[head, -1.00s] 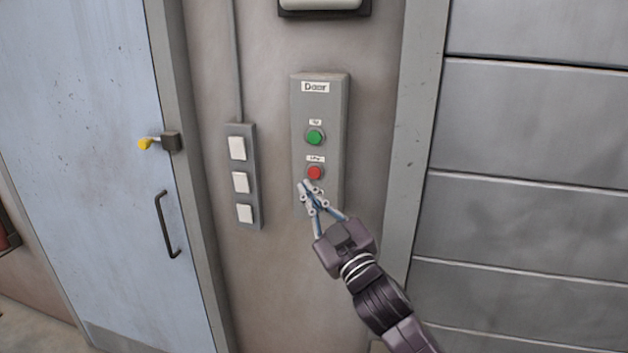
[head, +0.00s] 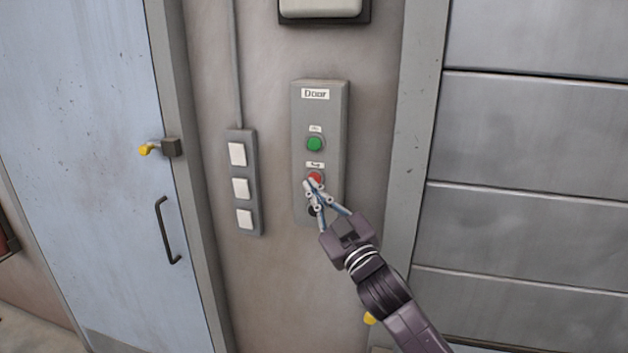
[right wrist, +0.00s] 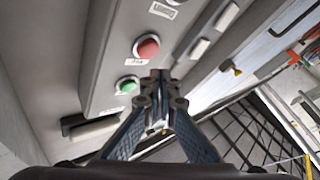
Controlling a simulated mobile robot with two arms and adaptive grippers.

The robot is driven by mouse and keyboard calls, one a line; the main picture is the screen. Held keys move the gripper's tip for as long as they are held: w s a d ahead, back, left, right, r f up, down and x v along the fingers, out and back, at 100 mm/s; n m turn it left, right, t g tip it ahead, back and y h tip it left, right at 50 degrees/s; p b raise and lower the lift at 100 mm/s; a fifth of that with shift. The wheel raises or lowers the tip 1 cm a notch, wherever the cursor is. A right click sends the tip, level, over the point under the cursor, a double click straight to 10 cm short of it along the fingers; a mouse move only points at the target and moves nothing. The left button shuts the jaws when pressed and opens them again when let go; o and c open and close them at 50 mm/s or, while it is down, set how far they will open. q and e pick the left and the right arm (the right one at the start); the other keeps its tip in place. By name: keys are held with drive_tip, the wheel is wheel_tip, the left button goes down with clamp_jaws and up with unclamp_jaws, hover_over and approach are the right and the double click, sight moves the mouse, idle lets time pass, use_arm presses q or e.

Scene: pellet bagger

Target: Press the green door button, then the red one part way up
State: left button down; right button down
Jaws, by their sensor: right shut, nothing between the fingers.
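The grey door control box (head: 334,110) is on the wall, labelled "Door". Its green button (head: 314,144) is in plain view, and the red button (head: 315,177) below it is partly covered by my fingertips. My right gripper (head: 309,187) is shut and empty, its tips at the lower edge of the red button in the head view. In the right wrist view, the red button (right wrist: 148,47) and green button (right wrist: 128,85) lie just left of the fingertips (right wrist: 160,76). I cannot tell whether the tips touch the red button. My left gripper is out of view.
A dark round button (head: 312,211) lies below the red one, partly hidden by my fingers. A strip of white switches (head: 240,187) is to the left. A blue door (head: 90,150) with a handle stands further left, and a grey panelled door (head: 530,130) fills the right.

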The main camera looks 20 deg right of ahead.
drive_tip(key=shift+w+d, duration=0.45)
drive_tip(key=shift+w, duration=0.2)
drive_tip(key=shift+w+d, duration=0.4)
drive_tip(key=shift+w, duration=0.2)
drive_tip(key=s+a+p, duration=0.1)
drive_tip(key=s+a, duration=0.3)
drive_tip(key=s, duration=0.2)
drive_tip(key=shift+s+a, duration=0.3)
drive_tip(key=shift+s, duration=0.05)
